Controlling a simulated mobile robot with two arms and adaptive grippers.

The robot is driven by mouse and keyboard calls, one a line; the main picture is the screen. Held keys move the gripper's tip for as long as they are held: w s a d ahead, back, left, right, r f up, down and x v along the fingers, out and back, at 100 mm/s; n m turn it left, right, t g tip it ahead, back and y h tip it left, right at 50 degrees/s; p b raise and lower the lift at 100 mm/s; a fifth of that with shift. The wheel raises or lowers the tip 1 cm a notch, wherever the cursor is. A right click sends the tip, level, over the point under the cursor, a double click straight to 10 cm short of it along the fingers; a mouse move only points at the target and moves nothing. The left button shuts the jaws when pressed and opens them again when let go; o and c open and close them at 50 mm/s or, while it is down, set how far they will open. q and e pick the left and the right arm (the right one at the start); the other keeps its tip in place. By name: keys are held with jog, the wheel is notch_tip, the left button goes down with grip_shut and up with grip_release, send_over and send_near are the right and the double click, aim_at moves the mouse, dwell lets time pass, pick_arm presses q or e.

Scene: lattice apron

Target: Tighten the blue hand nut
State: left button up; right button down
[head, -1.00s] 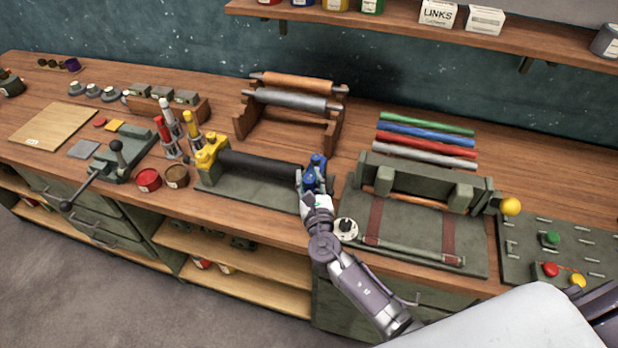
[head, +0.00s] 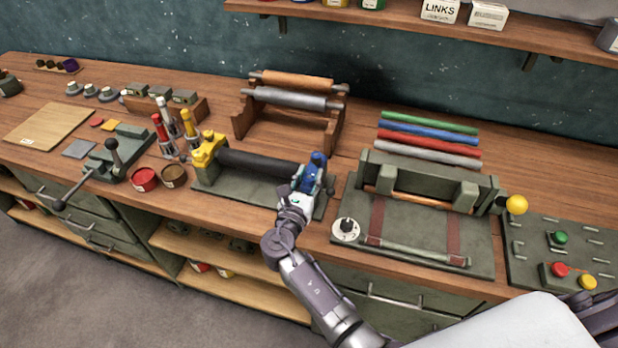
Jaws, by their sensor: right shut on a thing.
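A dark roller (head: 258,163) lies across a green base plate between a yellow end bracket (head: 207,152) on the left and a blue end bracket (head: 318,163) on the right. My right gripper (head: 301,186) is at the front left side of the blue bracket and shut on the blue hand nut there. The fingers hide most of the nut, and I cannot tell its edges from the bracket. My left gripper is not in view.
A green press (head: 470,226) with a dial (head: 345,230) stands close on the right. Red and brown tins (head: 145,179) stand left of the roller base. A wooden roller stand (head: 290,130) is behind. A control panel (head: 540,285) is at far right.

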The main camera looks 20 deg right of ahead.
jog(key=shift+f, duration=0.1)
jog(key=c, duration=0.7)
grip_release()
jog(key=shift+c, duration=0.2)
